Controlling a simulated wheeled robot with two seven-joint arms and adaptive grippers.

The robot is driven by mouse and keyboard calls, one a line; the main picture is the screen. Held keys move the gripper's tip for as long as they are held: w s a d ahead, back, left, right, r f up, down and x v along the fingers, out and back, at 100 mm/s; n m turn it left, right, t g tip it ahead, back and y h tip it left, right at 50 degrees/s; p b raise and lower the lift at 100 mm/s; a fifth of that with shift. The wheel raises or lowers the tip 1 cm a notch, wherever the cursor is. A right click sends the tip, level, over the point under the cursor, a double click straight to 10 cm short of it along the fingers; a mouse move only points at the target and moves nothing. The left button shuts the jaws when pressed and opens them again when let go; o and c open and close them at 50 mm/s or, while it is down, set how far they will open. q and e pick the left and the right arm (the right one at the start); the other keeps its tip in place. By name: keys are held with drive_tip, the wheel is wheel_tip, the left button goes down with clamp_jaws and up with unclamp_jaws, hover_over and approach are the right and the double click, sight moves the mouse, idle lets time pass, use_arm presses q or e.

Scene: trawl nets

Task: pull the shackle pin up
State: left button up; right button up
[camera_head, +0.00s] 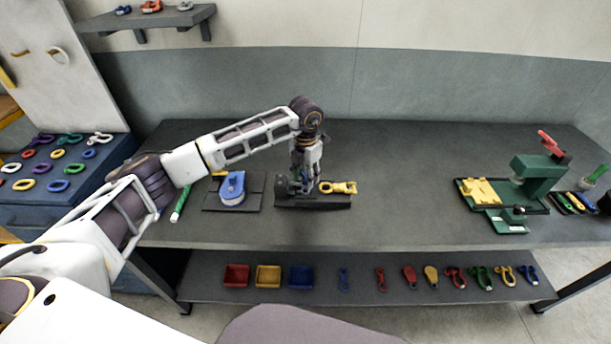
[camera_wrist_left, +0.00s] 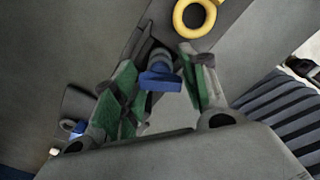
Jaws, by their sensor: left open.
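My left gripper (camera_head: 303,186) points down over the left part of a dark plate (camera_head: 322,205) on the bench. In the left wrist view the gripper (camera_wrist_left: 164,66) is open, its green-padded fingers on either side of a blue T-shaped piece (camera_wrist_left: 160,82), which looks like the shackle pin's head. Whether the fingers touch it I cannot tell. A grey round part shows just beyond it. In the head view the pin is hidden behind the gripper. A yellow shackle (camera_head: 340,187) lies at the plate's right; its ring also shows in the left wrist view (camera_wrist_left: 179,17). My right gripper is not in view.
A green press (camera_head: 538,180) with yellow part stands right. The bench middle (camera_head: 410,190) is clear.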

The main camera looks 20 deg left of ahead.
use_arm(q)
clamp_jaws()
drive_tip(key=shift+r+p, duration=0.4)
drive_tip(key=shift+r, duration=1.35)
drive_tip(key=shift+w, duration=0.15)
unclamp_jaws()
